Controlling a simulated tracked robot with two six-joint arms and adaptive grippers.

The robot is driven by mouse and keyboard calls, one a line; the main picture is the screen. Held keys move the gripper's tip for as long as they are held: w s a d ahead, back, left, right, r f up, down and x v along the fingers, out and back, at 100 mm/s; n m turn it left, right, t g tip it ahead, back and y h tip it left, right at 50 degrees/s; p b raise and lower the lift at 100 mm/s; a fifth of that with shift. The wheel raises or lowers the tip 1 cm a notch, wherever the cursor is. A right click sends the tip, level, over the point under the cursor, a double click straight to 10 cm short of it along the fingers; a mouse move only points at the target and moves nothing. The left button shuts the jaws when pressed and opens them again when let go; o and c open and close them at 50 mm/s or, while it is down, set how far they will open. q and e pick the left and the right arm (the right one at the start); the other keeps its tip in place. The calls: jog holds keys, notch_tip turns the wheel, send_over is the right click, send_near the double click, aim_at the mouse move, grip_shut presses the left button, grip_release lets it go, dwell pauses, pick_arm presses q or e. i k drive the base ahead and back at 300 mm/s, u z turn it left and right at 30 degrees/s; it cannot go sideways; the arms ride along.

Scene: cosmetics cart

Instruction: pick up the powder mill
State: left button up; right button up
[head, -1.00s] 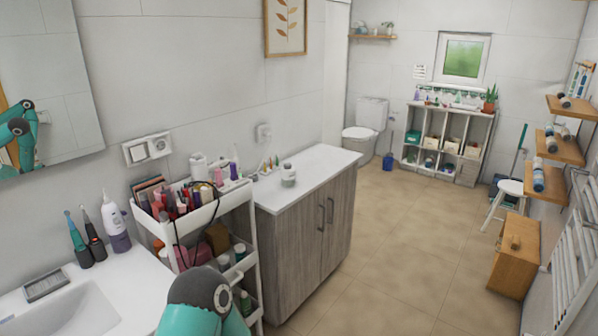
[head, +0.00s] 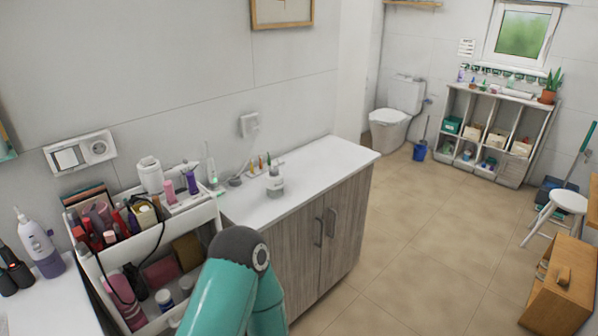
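I cannot pick out a powder mill with certainty. The white cosmetics cart (head: 195,222) stands at the left, its top tray full of bottles, tubes and cosmetics. A small white-and-grey jar (head: 274,184) stands on the white counter beside the cart; I cannot tell whether it is the mill. Part of my teal arm with a dark joint shows at the bottom centre, in front of the cart and cabinet, hiding part of the cart's lower shelf. Neither gripper is in view.
A grey wooden cabinet (head: 318,236) with a white top stands right of the cart. A sink counter (head: 55,305) is at the lower left. A white stool (head: 568,202) and a wooden box (head: 562,300) stand at the right. The tiled floor (head: 425,235) between is clear.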

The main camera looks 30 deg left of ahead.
aim_at(274, 185)
jog(key=z, duration=0.15)
jog(key=i, duration=1.1)
jog(key=u, duration=1.75)
jog(key=i, duration=0.65)
jog(key=u, duration=0.75)
jog(key=k, duration=0.85)
jog(key=u, duration=0.15)
jog(key=i, duration=0.2)
jog(key=u, duration=0.05)
